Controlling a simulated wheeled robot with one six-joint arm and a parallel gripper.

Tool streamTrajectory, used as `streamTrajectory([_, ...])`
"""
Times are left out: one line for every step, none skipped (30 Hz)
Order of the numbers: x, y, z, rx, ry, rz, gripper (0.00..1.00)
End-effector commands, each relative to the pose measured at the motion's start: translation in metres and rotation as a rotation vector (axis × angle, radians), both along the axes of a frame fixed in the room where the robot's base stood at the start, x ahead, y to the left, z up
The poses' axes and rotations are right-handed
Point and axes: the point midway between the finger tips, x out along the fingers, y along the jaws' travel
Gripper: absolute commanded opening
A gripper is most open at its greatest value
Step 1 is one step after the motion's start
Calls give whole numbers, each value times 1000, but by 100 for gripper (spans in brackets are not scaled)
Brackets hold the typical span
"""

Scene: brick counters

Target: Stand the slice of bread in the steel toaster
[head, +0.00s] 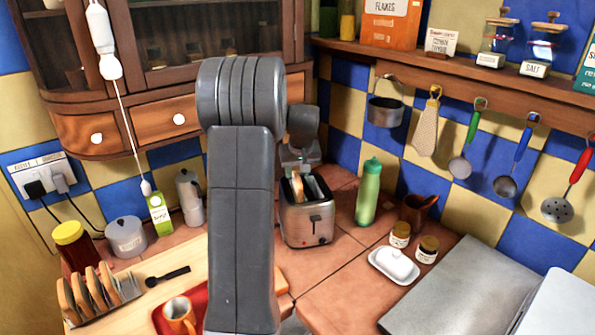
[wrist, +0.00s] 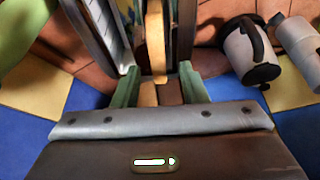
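The steel toaster (head: 308,222) stands on the tiled counter, its two slots facing up. The slice of bread (head: 297,188) stands upright in the toaster's left slot in the head view, with its top edge above the rim. In the wrist view the bread (wrist: 155,38) shows edge-on between the metal slot walls. My gripper (head: 300,158) is just above the toaster, partly behind my arm in the head view. In the wrist view its green fingers (wrist: 159,84) are apart, one on each side of the bread's line, with gaps showing.
A green bottle (head: 368,193) stands right of the toaster, and a moka pot (head: 190,197) stands to its left. A toast rack (head: 95,292) with several slices is at the front left. A butter dish (head: 394,264) and two jars are at the right.

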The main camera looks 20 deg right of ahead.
Motion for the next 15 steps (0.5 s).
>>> streamTrajectory([0,0,0,0,0,0,39])
streamTrajectory([0,0,0,0,0,0,39])
streamTrajectory([0,0,0,0,0,0,39])
streamTrajectory([0,0,0,0,0,0,39])
streamTrajectory([0,0,0,0,0,0,39])
streamTrajectory([0,0,0,0,0,0,39])
streamTrajectory([0,0,1,0,0,0,39])
streamTrajectory([-1,0,2,0,-1,0,39])
streamTrajectory([-1,0,5,-1,-2,0,39])
streamTrajectory([-2,0,7,-1,-2,0,39])
streamTrajectory([-4,0,11,-1,-3,0,39])
streamTrajectory([-6,0,16,-1,-4,0,39])
streamTrajectory([-8,1,21,-1,-5,0,39])
streamTrajectory([-10,1,26,-1,-5,0,39])
streamTrajectory([-13,1,34,-2,-6,-1,39])
